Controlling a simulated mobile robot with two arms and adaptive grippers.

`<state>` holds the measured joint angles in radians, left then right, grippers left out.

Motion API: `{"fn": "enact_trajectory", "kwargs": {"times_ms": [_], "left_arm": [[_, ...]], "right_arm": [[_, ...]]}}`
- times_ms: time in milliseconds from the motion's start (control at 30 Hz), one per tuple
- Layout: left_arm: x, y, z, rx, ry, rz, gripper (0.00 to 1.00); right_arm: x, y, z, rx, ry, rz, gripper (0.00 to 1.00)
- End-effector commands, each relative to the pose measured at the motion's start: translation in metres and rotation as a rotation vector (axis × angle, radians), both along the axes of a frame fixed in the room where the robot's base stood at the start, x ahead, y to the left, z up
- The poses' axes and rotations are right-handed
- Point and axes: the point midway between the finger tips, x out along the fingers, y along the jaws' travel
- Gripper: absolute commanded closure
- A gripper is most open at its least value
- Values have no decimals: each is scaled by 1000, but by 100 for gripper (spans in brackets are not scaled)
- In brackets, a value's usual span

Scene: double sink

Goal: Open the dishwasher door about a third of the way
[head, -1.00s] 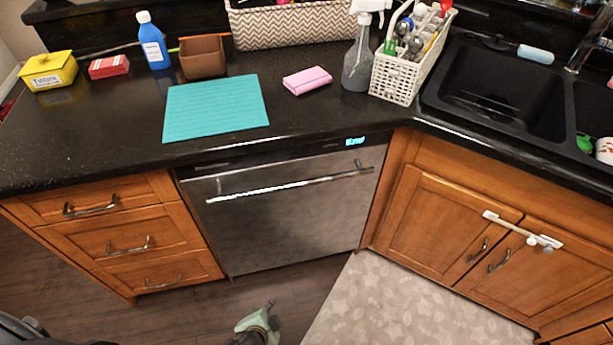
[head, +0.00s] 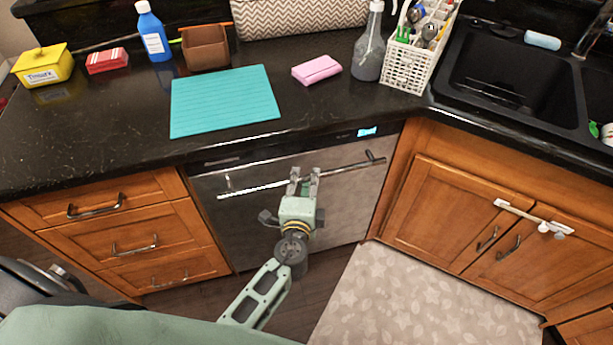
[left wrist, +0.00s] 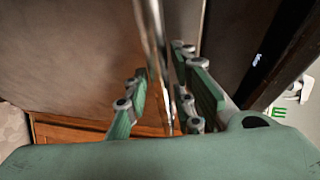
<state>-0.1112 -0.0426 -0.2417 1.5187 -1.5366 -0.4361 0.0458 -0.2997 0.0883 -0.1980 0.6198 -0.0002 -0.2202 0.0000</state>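The dishwasher door (head: 345,220) is a steel panel under the counter, and it looks closed. Its long bar handle (head: 250,188) runs across the upper part of the door. My left gripper (head: 304,175) is at the middle of the handle, with its fingertips at the bar. In the left wrist view the handle (left wrist: 153,30) passes between the two green fingers, which stand apart with gaps beside the bar. That gripper looks open around the handle. The door (left wrist: 75,50) fills the left of that view. My right gripper is not in view.
Wooden drawers (head: 130,235) flank the dishwasher on the left, and a sink cabinet (head: 450,215) on the right. A patterned mat (head: 410,300) lies on the floor at the right. The dark counter (head: 110,150) overhangs the door and carries a teal board (head: 225,100).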

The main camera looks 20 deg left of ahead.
Motion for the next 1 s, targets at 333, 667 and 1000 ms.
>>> {"fn": "enact_trajectory", "kwargs": {"times_ms": [333,667,1000], "left_arm": [[15,3,-4,-1,2,0,77],[14,3,-4,0,2,0,97],[14,3,-4,0,3,0,100]], "right_arm": [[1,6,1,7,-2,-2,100],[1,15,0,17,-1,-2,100],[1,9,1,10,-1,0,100]]}}
